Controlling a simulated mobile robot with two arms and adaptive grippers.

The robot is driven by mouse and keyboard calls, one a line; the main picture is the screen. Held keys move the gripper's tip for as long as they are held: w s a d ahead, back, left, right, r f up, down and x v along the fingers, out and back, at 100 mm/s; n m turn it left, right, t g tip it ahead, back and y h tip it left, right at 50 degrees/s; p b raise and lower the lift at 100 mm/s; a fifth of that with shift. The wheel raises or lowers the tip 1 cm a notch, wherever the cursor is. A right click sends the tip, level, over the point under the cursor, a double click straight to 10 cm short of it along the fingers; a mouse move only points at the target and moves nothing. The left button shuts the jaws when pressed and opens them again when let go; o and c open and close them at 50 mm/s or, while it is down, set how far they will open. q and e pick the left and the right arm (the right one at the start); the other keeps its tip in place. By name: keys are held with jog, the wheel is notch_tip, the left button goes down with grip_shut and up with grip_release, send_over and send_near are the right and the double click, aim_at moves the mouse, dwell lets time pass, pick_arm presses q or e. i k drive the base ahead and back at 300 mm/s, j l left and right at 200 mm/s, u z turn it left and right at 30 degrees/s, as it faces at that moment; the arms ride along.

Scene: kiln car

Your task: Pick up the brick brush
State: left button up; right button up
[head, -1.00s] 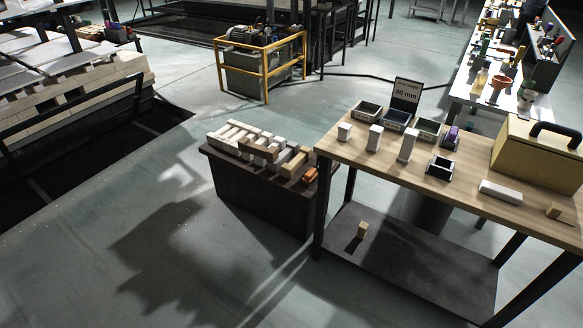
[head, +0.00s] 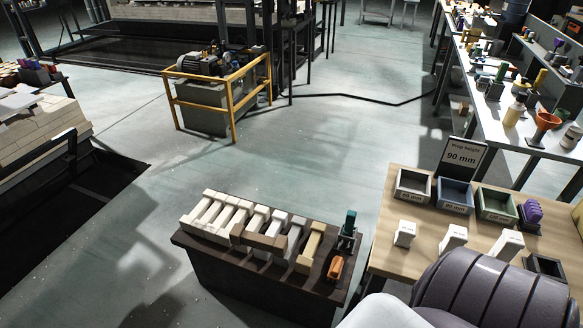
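I cannot tell for certain which thing is the brick brush. On the low dark bench (head: 225,265) a brown wooden bar (head: 265,240) lies across pale bars, and a tan block (head: 311,248) lies to its right. A small orange piece (head: 335,268) lies near the bench's right end, with a dark green and black piece (head: 348,226) behind it. Any bristles are too small to make out. Neither of my grippers is in view. A part of my arm covers the lower right corner and hides some of the wooden table.
A wooden table (head: 395,258) at right holds white props, bins, a purple piece (head: 533,210) and a "90 mm" sign (head: 461,156). A yellow-railed machine (head: 215,95) stands behind. A long bench (head: 500,110) is at upper right. The floor between is open.

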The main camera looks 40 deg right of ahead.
aim_at(336, 266)
jog(key=i+u, duration=0.2)
jog(key=i, duration=0.75)
jog(key=i+z, duration=0.15)
jog(key=z, duration=0.2)
jog(key=i+z, duration=0.2)
jog(key=z, duration=0.2)
jog(key=i+j+z, duration=0.1)
jog(key=z, duration=0.25)
jog(key=i+j, duration=0.05)
